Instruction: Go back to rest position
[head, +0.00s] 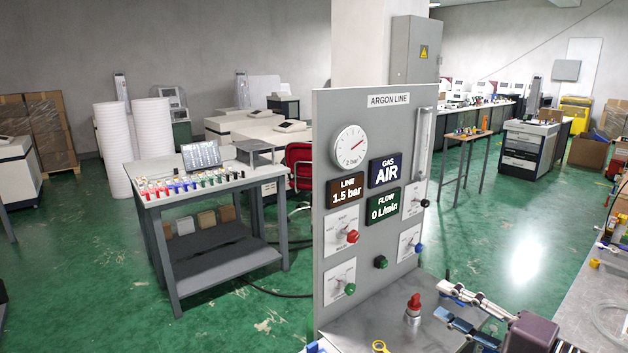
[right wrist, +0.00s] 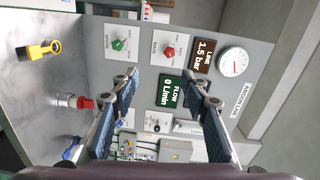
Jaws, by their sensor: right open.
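My right gripper (head: 452,305) reaches in from the lower right of the head view, in front of the argon panel and over its grey bench. Its two blue-padded fingers are apart, with nothing between them. In the right wrist view, my right gripper (right wrist: 162,88) is open and faces the argon panel (right wrist: 205,35), which appears turned sideways. A red-topped fitting (head: 413,305) stands on the bench to the left of the fingers in the head view. My left gripper is not recognisable in either view.
The argon panel (head: 325,150) carries a gauge (head: 350,147), knobs and displays reading AIR, 1.5 bar and 0 L/min. A yellow-handled part (head: 380,347) lies on the bench. A small table (head: 190,205) stands left. A cluttered bench (head: 590,300) is at right. Green floor is open between.

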